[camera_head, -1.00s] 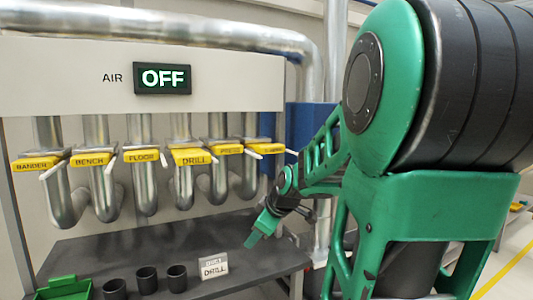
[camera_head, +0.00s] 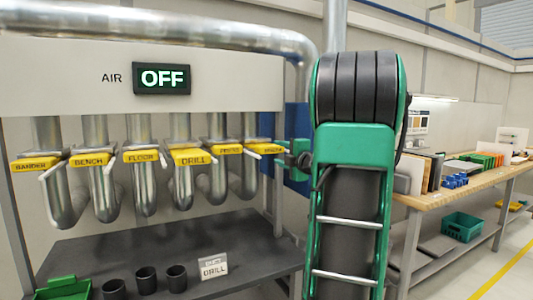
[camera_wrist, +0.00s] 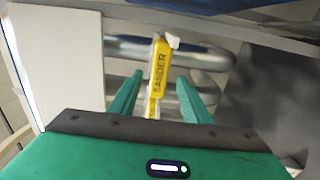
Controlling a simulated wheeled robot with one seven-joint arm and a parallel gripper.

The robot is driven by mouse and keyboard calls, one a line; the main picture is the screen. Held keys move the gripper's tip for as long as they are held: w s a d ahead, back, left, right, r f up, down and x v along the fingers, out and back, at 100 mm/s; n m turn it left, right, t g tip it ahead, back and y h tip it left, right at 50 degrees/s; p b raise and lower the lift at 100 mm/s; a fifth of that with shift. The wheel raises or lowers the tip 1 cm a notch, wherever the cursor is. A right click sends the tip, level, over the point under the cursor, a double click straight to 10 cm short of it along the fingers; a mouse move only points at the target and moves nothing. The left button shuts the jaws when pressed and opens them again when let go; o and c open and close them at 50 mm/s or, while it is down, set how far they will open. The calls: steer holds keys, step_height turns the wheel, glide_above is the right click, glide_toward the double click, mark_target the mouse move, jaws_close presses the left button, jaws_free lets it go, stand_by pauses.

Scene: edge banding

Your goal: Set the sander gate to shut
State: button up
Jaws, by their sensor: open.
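The yellow sander gate plate (camera_wrist: 159,70), lettered SANDER with a white piece at its top, stands in front of my gripper (camera_wrist: 160,86) in the wrist view. My gripper is open, with its green fingers on either side of the plate and gaps showing. In the head view the rightmost yellow plate (camera_head: 264,149) is the one beside my gripper (camera_head: 302,155); its lettering is blurred there. My arm partly hides the gripper. I cannot tell from the plate whether the gate is shut.
More yellow gates run left: drill (camera_head: 194,160), floor (camera_head: 141,156), bench (camera_head: 90,160) and a far-left one (camera_head: 36,163). The air display (camera_head: 162,78) reads OFF. A dark shelf (camera_head: 110,245) below holds black cups and a DRILL card (camera_head: 213,267). A workbench (camera_head: 450,185) is at right.

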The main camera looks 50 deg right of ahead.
mark_target(273, 150)
steer(key=x, duration=0.8)
